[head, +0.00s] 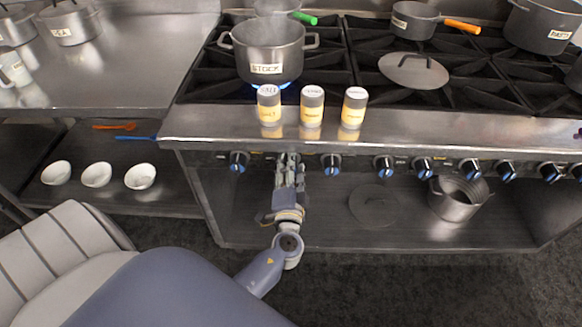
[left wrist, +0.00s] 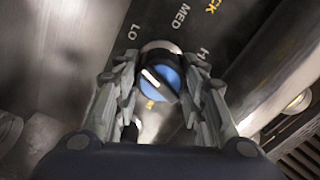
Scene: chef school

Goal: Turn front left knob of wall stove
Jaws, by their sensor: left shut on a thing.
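The wall stove (head: 400,143) has a row of black and blue knobs along its front panel. My left gripper (head: 289,163) reaches up to the panel between the leftmost knob (head: 239,162) and another knob (head: 332,165); it covers the knob it holds in the head view. In the left wrist view, that blue and black knob (left wrist: 158,75) sits between the two fingers, which are closed against its sides. Its white mark points to the upper left, on the LO side of the printed LO, MED and HI labels. My right gripper is not in view.
A stock pot (head: 268,50) stands over a blue flame at the front left burner. Three labelled shakers (head: 312,105) stand on the stove's front ledge above my gripper. A pot lid (head: 413,70) lies on the grates. White bowls (head: 96,175) sit on the lower shelf at left.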

